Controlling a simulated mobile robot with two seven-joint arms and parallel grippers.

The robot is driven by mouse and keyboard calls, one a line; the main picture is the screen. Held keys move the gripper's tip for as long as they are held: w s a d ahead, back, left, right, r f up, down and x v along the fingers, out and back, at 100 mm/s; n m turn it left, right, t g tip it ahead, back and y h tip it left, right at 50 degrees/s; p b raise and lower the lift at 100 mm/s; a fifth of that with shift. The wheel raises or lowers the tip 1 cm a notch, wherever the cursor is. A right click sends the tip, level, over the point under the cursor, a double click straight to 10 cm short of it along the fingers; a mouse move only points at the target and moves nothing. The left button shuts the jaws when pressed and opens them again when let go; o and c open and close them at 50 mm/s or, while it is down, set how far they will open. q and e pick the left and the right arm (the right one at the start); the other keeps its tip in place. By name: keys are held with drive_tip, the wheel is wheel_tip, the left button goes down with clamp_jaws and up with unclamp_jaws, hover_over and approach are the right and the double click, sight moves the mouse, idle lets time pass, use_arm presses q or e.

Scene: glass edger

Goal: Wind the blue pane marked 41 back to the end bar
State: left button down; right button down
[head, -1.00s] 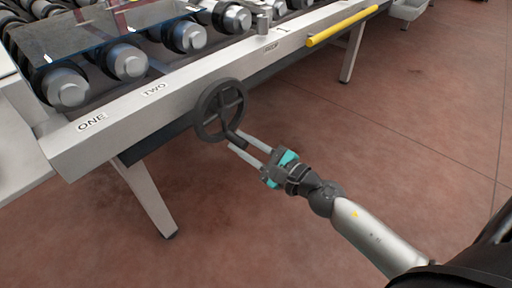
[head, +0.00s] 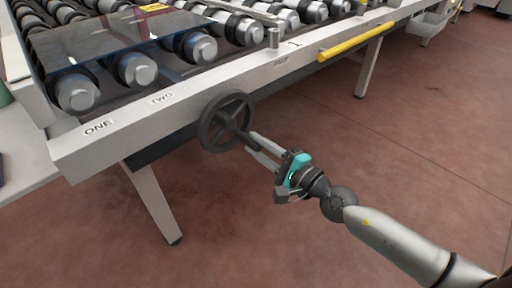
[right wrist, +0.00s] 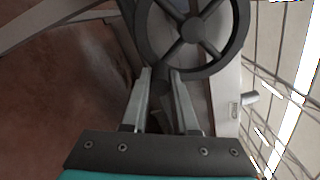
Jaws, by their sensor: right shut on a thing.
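The dark glass pane (head: 110,38) lies on the black-and-grey rollers at the upper left in the head view. A yellow label (head: 155,7) shows at its far side; I cannot read a number. A black spoked handwheel (head: 214,131) sits on the front of the pale machine frame (head: 120,137). It also fills the top of the right wrist view (right wrist: 193,28). My right gripper (head: 250,141) is shut on the handwheel's dark crank handle (right wrist: 158,80), at the wheel's lower right side. I cannot tell which part is the end bar. My left gripper is out of view.
Labels ONE (head: 98,129) and TWO (head: 162,98) mark the frame's front rail. A frame leg (head: 153,200) stands below. The red-brown floor (head: 430,130) is clear.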

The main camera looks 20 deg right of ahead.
sight(250, 124)
drive_tip(key=shift+w+d+r+n, duration=0.15)
drive_tip(key=shift+d+r+n, duration=0.15)
drive_tip(key=shift+n, duration=0.3)
drive_tip(key=shift+w+d+r+n, duration=0.1)
drive_tip(key=shift+d+r+n, duration=0.1)
drive_tip(key=shift+n, duration=0.2)
drive_tip(key=shift+d+r+n, duration=0.1)
drive_tip(key=shift+n, duration=0.3)
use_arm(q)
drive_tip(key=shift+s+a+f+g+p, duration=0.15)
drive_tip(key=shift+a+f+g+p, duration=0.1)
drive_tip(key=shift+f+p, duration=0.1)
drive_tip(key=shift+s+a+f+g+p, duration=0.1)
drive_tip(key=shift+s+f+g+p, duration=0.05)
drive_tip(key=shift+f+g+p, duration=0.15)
use_arm(e)
drive_tip(key=shift+w+d+r+n, duration=0.1)
drive_tip(key=shift+d+r+n, duration=0.15)
drive_tip(key=shift+n, duration=0.4)
drive_tip(key=shift+w+d+r+n, duration=0.15)
drive_tip(key=shift+r+n, duration=0.15)
drive_tip(key=shift+n, duration=0.35)
drive_tip(key=c, duration=0.7)
unclamp_jaws()
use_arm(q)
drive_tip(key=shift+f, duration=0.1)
use_arm(e)
drive_tip(key=shift+s, duration=0.15)
